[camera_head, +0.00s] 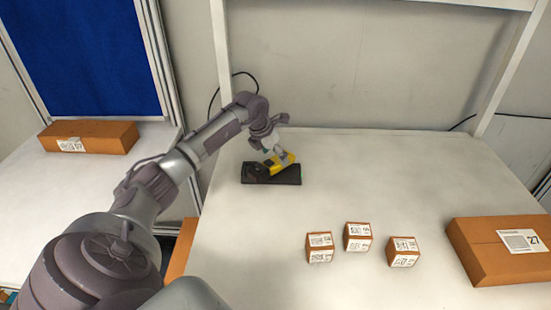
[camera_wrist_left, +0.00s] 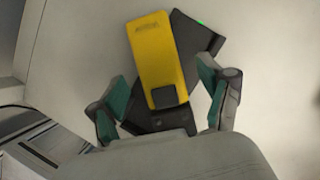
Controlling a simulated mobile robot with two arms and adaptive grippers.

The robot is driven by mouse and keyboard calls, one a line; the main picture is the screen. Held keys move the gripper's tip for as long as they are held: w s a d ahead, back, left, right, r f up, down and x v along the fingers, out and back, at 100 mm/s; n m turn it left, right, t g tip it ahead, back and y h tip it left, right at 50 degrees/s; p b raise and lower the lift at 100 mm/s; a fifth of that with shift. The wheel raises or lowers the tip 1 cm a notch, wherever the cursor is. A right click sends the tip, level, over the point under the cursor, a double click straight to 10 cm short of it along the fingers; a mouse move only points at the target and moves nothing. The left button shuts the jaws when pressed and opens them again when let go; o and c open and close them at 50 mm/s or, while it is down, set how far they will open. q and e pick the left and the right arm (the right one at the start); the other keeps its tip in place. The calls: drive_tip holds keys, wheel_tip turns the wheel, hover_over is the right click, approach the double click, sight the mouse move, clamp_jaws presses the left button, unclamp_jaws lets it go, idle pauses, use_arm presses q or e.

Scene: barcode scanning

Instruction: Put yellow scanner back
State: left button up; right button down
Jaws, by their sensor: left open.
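The yellow scanner (camera_head: 281,163) is at the black base (camera_head: 287,178) on the table, towards the back left. In the left wrist view the yellow scanner (camera_wrist_left: 159,55) lies across the dark base (camera_wrist_left: 195,35), set at an angle to it. My left gripper (camera_head: 271,150) is just above the scanner. In the wrist view its teal-padded fingers (camera_wrist_left: 165,100) are spread to either side of the scanner's near end, with gaps between. Whether the scanner is fully seated on the base cannot be told. My right gripper is not in view.
Three small labelled boxes stand mid-table, the middle one (camera_head: 357,237) among them. A large carton (camera_head: 505,250) lies at the right edge. Another carton (camera_head: 88,137) sits on the left table. The table's (camera_head: 390,165) back right is clear.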

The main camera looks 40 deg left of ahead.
use_arm(q)
drive_tip(key=b+v, duration=0.2)
drive_tip(key=v, duration=0.8)
drive_tip(key=shift+r, duration=0.25)
drive_tip(key=shift+s, duration=0.15)
